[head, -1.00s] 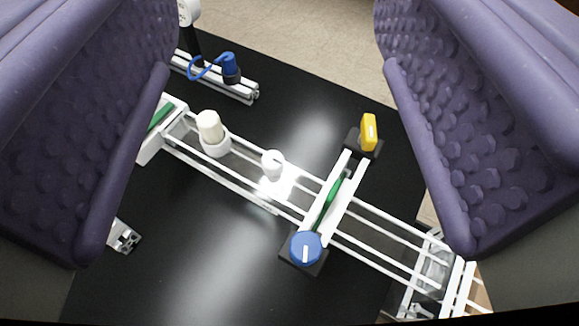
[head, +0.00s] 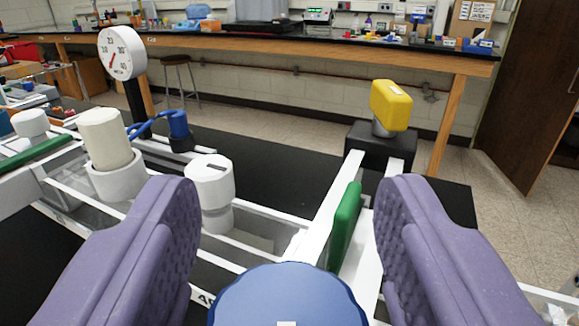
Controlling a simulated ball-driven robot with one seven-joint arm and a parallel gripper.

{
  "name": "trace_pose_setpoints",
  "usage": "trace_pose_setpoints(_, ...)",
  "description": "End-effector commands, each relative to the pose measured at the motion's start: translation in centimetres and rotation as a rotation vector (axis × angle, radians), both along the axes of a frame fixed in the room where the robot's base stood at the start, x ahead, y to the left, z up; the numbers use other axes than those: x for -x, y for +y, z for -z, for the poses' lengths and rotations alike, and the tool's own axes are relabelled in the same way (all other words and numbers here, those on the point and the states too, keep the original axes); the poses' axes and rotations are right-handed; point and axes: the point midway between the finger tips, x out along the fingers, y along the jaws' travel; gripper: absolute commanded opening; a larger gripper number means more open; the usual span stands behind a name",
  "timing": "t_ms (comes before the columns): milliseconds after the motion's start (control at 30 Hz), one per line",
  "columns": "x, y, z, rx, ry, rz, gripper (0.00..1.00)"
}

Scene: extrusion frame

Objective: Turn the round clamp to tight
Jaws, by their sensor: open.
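The round blue clamp knob (head: 287,298) is large at the bottom centre of the view, cut off by the lower edge. A bit of its white mark shows at that edge. It sits at the near end of a white cross rail (head: 327,215) with a green strip (head: 345,226). My gripper (head: 288,190) is open and empty, one purple padded finger on each side of the knob in the picture. I see no finger touching the knob, and their difference in depth is hard to tell.
A yellow knob (head: 391,104) on a black block stands at the rail's far end. Left are a white round knob (head: 210,183), a cream cylinder (head: 104,140), a blue fitting (head: 179,131) and a dial gauge (head: 121,52). A workbench (head: 400,58) runs behind, beyond open floor.

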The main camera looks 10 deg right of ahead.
Motion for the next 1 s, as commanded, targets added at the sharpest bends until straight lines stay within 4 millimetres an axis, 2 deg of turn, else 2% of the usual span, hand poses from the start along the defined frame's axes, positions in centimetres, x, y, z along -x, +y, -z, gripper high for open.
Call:
trace_pose_setpoints(300, -0.58, -0.05, -0.04, 0.000, 0.000, -0.001, 0.61)
trace_pose_setpoints(367, -0.58, -0.05, -0.04, 0.000, 0.000, -0.001, 0.49)
trace_pose_setpoints(533, -0.57, -0.04, -0.05, 0.000, 0.000, -0.001, 0.10)
trace_pose_setpoints(767, -0.56, 0.02, -0.01, 0.000, 0.000, 0.012, 0.10)
trace_pose_setpoints(1000, -0.57, -0.07, 0.15, -0.001, -0.001, 0.108, 0.10)
